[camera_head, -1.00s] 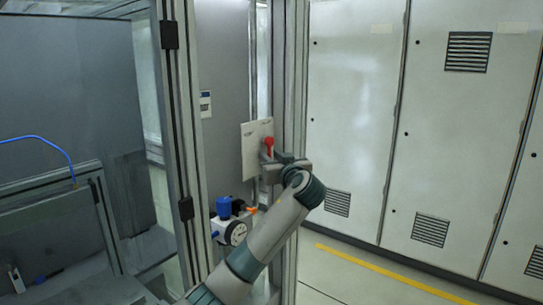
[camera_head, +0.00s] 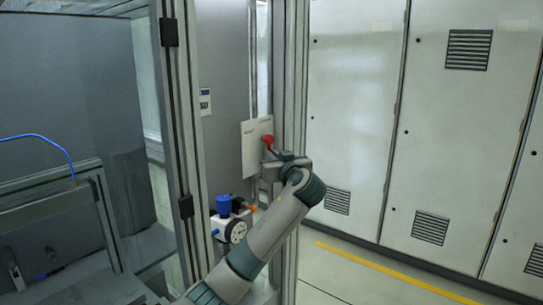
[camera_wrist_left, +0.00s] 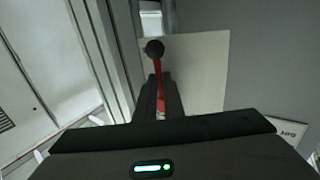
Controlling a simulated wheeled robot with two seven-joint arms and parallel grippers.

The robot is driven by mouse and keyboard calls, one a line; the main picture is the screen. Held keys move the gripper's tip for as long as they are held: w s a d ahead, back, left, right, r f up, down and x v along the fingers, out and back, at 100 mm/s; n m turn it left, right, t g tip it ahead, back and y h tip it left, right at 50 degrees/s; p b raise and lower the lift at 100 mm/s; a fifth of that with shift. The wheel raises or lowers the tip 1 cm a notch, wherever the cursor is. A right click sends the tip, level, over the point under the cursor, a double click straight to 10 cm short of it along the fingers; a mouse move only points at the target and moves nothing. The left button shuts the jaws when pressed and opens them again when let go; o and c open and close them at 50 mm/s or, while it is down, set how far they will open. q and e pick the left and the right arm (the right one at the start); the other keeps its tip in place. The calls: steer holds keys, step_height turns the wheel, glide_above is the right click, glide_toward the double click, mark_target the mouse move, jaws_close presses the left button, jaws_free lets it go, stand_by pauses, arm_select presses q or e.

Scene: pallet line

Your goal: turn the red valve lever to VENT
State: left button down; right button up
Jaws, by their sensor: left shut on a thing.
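The red valve lever (camera_head: 268,140) sits on a pale plate (camera_head: 250,155) mounted in the framed bay at the picture's centre. Small marks on the plate are too small to read. My left gripper (camera_head: 269,160) is at the lever, in front of the plate's lower right. In the left wrist view, the red lever (camera_wrist_left: 161,82) runs between the two dark fingers (camera_wrist_left: 161,98), which are shut on it. A dark round end (camera_wrist_left: 154,48) shows beyond the fingertips. My right gripper is not in view.
A gauge unit with a blue knob (camera_head: 223,204) and white dial (camera_head: 236,232) is just left of my left forearm. Frame posts (camera_head: 185,150) stand left of it. Grey cabinets (camera_head: 360,110) line the right, with open floor (camera_head: 340,272) before them.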

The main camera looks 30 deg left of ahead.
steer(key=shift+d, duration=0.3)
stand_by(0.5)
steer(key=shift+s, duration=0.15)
